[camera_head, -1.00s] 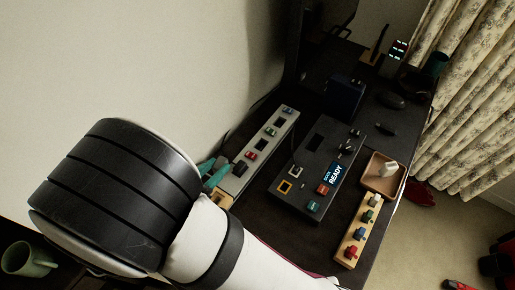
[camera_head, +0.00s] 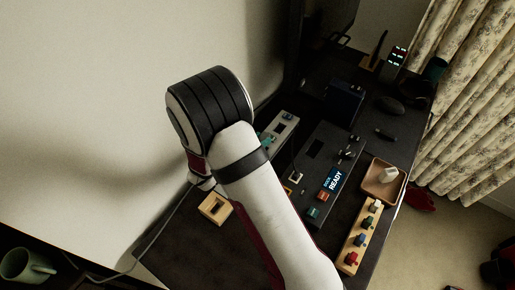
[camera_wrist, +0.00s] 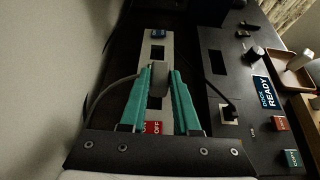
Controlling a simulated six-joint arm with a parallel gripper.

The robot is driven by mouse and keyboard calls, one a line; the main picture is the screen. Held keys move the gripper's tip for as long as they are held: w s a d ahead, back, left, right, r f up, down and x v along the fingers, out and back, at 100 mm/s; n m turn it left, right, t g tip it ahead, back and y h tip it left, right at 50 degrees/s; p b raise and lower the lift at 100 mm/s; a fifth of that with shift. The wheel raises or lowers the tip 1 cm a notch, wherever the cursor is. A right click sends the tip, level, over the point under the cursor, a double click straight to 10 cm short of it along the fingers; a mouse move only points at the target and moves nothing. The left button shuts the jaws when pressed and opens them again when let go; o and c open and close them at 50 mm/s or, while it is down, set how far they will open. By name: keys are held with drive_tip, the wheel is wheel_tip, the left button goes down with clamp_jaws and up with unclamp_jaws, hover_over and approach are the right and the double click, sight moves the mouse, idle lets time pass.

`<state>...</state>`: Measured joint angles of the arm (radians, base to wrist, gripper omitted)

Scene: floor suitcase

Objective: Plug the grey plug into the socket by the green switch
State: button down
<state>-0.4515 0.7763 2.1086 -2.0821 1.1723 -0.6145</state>
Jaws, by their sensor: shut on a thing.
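The grey plug (camera_wrist: 158,76) is between the teal fingertips of my gripper (camera_wrist: 159,84) in the wrist view, with its cable running off to the left. The gripper is shut on it. The plug is over the grey socket strip (camera_wrist: 164,44), between two dark socket openings; whether it touches the strip I cannot tell. A blue switch (camera_wrist: 158,34) is at the strip's far end and a red switch (camera_wrist: 152,127) is nearer. I see no green switch on the strip; plug and fingers cover that stretch.
Right of the strip is a black dock panel (camera_head: 317,150) with a READY display (camera_head: 333,184). A wooden block with coloured knobs (camera_head: 350,263), a tan tray (camera_head: 398,184) and an empty wooden holder (camera_head: 205,207) are nearby. The wall is close on the left.

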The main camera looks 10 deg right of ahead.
drive_tip(key=shift+w+a+f, duration=0.1)
drive_tip(key=shift+a+f, duration=0.05)
drive_tip(key=shift+f, duration=0.95)
drive_tip(key=shift+a+f, duration=0.15)
drive_tip(key=shift+f, duration=0.95)
drive_tip(key=shift+f, duration=0.1)
drive_tip(key=c, duration=0.6)
unclamp_jaws()
drive_tip(key=shift+c, duration=0.2)
